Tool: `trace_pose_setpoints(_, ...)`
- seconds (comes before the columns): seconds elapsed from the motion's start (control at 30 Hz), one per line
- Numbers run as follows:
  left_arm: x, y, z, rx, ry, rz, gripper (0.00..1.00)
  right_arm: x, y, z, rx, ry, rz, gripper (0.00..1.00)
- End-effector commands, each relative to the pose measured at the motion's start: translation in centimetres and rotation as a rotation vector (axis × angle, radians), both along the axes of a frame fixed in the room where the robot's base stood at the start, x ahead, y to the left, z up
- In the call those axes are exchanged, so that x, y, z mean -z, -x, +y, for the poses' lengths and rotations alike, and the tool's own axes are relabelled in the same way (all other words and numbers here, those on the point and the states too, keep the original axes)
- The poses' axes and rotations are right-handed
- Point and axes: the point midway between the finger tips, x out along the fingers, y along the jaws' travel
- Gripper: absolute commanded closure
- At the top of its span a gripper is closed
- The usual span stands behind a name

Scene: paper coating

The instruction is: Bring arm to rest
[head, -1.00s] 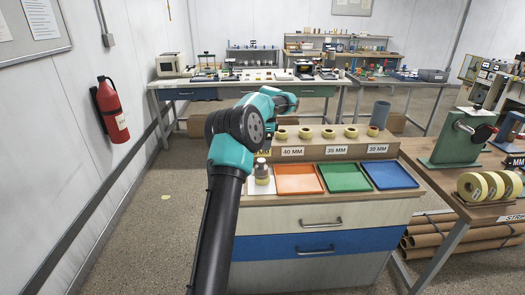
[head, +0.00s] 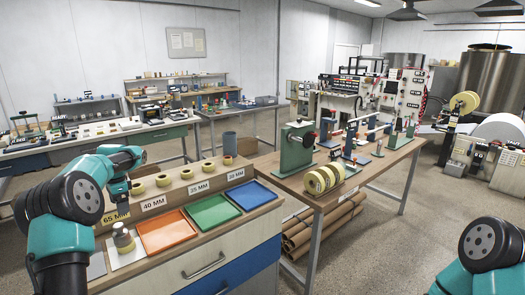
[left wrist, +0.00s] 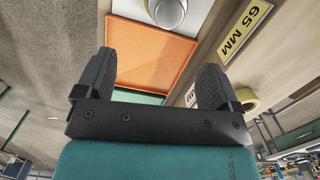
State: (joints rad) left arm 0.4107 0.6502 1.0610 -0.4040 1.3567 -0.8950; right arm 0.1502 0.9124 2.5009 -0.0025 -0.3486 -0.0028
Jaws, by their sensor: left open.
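My left arm reaches in from the left in the head view. Its gripper (head: 121,205) points down above the left end of the bench, by the 65 MM label. In the left wrist view the two dark fingers (left wrist: 150,85) stand wide apart with nothing between them. Beyond them show an orange tray (left wrist: 150,50) and a round metal-topped piece (left wrist: 168,10) on a white tray. My right arm shows at the lower right of the head view as a teal joint; its gripper is out of the picture.
Orange (head: 163,232), green (head: 212,213) and blue (head: 251,195) trays lie in a row. A metal-topped piece (head: 123,238) stands on the white tray (head: 128,255). Yellow rolls (head: 163,180) sit on the labelled ledge.

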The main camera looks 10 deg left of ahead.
Motion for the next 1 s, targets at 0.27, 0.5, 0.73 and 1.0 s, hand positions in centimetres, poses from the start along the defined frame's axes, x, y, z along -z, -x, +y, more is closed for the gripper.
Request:
trace_pose_setpoints(0.27,8.1,-2.4,-10.2,-0.167,0.134,-0.105,0.12,0.0,0.0,0.0,0.000,0.000,0.000,1.00)
trace_pose_setpoints(0.5,14.7,-1.2,-20.7,-0.426,0.277,-0.161,0.12,0.0,0.0,0.0,0.000,0.000,0.000,1.00)
trace_pose_setpoints(0.73,22.8,2.7,-28.4,-0.553,0.340,-0.138,0.12,0.0,0.0,0.0,0.000,0.000,0.000,1.00)
trace_pose_setpoints(1.0,32.2,12.1,-37.0,-0.630,0.369,-0.086,0.12,0.0,0.0,0.0,0.000,0.000,0.000,1.00)
